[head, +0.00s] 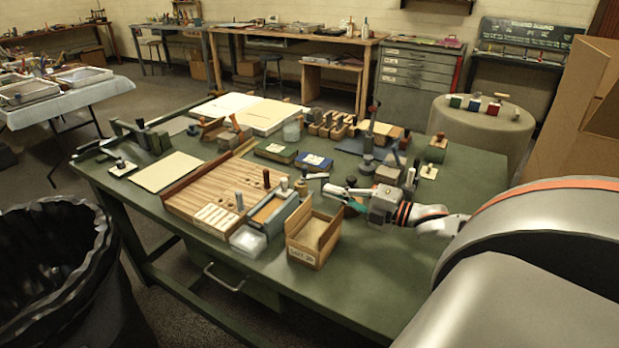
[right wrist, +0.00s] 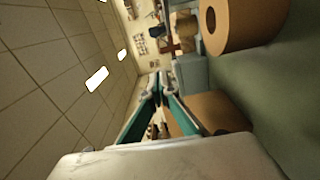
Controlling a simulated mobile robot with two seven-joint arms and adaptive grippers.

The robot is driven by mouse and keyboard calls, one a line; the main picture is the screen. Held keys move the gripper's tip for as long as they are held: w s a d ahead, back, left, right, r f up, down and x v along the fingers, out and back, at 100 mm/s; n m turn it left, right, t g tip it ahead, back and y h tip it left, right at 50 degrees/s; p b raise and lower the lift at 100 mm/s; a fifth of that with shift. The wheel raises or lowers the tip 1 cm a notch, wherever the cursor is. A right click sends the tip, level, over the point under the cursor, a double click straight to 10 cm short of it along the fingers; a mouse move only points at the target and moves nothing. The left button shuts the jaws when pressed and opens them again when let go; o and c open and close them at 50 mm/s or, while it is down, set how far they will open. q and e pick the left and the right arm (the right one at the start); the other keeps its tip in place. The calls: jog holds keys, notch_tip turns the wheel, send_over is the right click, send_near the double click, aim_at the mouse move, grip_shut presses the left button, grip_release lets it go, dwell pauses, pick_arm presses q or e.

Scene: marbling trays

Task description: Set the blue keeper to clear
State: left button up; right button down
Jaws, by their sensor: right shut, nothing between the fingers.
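My right gripper (head: 328,188) reaches in from the right over the green table, just right of the blue-lined wooden tray (head: 268,212) and beyond the open cardboard box. Its fingertips meet with nothing between them; the closed fingers with teal pads also show in the right wrist view (right wrist: 158,86). I cannot tell for sure which thing is the blue keeper. A blue block with a white label (head: 314,161) lies behind the gripper, apart from it. Small upright pegs (head: 301,187) stand at the tray's far end, close to the fingertips. My left gripper is not in view.
An open cardboard box (head: 305,250) and a clear plastic tub (head: 247,241) stand at the table's front. A slatted wooden board (head: 205,199) lies left. A tan cylinder (right wrist: 212,18) is close in the right wrist view. The table's front right is bare.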

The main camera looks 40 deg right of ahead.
aim_at(310, 176)
jog(key=b+x, duration=0.2)
jog(key=x, duration=0.6)
jog(key=shift+f, duration=0.1)
jog(key=w+d+b, duration=0.1)
jog(key=d, duration=0.1)
jog(key=shift+w+d+f+b, duration=0.2)
jog(key=shift+w+d+b, duration=0.05)
jog(key=shift+w+b, duration=0.15)
jog(key=shift+w+d+r, duration=0.15)
jog(key=shift+w+d, duration=0.1)
jog(key=shift+d, duration=0.1)
jog(key=shift+r, duration=0.1)
pick_arm(q)
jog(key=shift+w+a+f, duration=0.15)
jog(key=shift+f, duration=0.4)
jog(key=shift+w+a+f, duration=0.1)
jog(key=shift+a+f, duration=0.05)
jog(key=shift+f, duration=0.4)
jog(key=shift+p, duration=0.55)
pick_arm(e)
jog(key=shift+w+r+m+t+h, duration=0.1)
jog(key=shift+w+m+t+h, duration=0.25)
jog(key=shift+h, duration=0.25)
